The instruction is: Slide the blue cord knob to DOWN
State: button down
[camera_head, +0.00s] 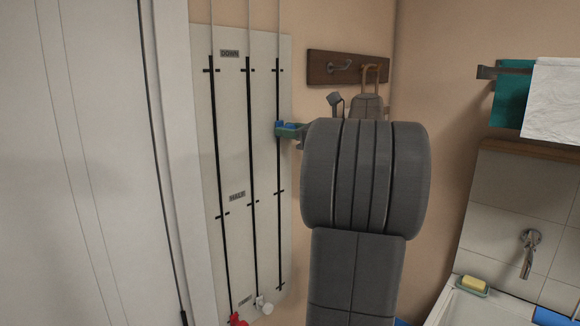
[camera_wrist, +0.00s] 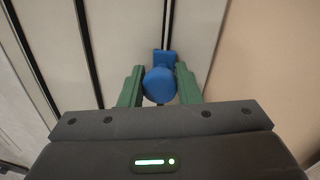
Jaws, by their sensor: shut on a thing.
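The blue cord knob (camera_head: 288,127) is on the rightmost of three dark vertical tracks, between the DOWN label (camera_head: 230,54) and the HALF label (camera_head: 237,197) in height. My gripper (camera_head: 291,130) is at the knob, with my dark arm to its right. In the wrist view the blue knob (camera_wrist: 159,84) sits between the two green fingers of my gripper (camera_wrist: 160,88), which are shut on it. The white panel (camera_head: 232,120) carries the tracks, each with short cross marks. The blue track's upper cross mark is above the knob, near the DOWN label's level.
A red knob (camera_head: 238,319) and a white knob (camera_head: 264,305) are low on the other two tracks. A wooden hook rail (camera_head: 320,67) is on the wall behind my arm. Towels (camera_head: 553,98) and a basin with soap (camera_head: 474,284) are at right. A white door (camera_head: 85,160) is at left.

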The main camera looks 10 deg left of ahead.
notch_tip(320, 180, up, 14)
jog(key=shift+r, duration=0.1)
dwell(0.4)
jog(key=c, duration=1.1)
grip_release()
jog(key=shift+s+d, duration=0.25)
jog(key=shift+d, duration=0.25)
jog(key=b+v, duration=0.2)
jog(key=v, duration=1)
jog(key=shift+s+d+b, duration=0.2)
jog(key=shift+d+b, duration=0.1)
jog(key=shift+w+a, duration=0.1)
jog(key=shift+a, duration=0.05)
